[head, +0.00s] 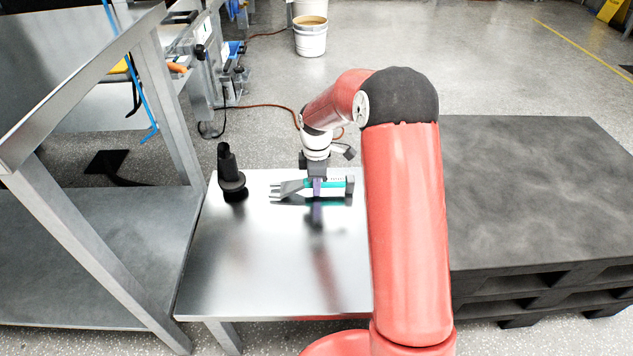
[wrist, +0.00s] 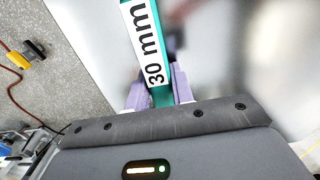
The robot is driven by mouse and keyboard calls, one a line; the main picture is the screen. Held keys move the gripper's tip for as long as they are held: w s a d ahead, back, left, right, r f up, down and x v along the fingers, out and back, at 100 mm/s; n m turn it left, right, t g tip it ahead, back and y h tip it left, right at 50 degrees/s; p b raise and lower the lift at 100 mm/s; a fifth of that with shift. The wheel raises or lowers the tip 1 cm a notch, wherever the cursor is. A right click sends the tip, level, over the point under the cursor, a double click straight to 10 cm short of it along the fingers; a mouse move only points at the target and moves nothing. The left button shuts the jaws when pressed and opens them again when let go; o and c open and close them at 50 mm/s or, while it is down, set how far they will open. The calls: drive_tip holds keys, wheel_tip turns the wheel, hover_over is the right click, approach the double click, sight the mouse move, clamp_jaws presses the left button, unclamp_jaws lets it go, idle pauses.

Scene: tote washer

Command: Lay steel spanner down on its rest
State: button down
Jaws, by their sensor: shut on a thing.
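The steel spanner (head: 291,188) has a grey open-ended jaw that points left in the head view and a teal handle. In the wrist view its handle (wrist: 146,45) carries a white label reading "30 mm". My gripper (head: 317,186) is shut on the handle, with its purple fingers on either side; they also show in the wrist view (wrist: 160,88). The spanner is level, over the far part of a small steel table (head: 270,285). A dark block (head: 349,187) is at the handle's right end and may be part of the rest. Whether the spanner touches anything below is unclear.
A black stepped upright fitting (head: 231,175) stands at the table's far left. A metal shelf frame (head: 95,250) is to the left and a dark pallet-like platform (head: 540,195) to the right. The table's near part is bare.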

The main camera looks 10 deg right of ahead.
drive_tip(key=shift+f, duration=0.1)
drive_tip(key=shift+f, duration=0.2)
drive_tip(key=c, duration=0.6)
unclamp_jaws()
drive_tip(key=shift+r, duration=0.1)
drive_tip(key=shift+r+p, duration=3.25)
drive_tip(key=shift+r, duration=1.2)
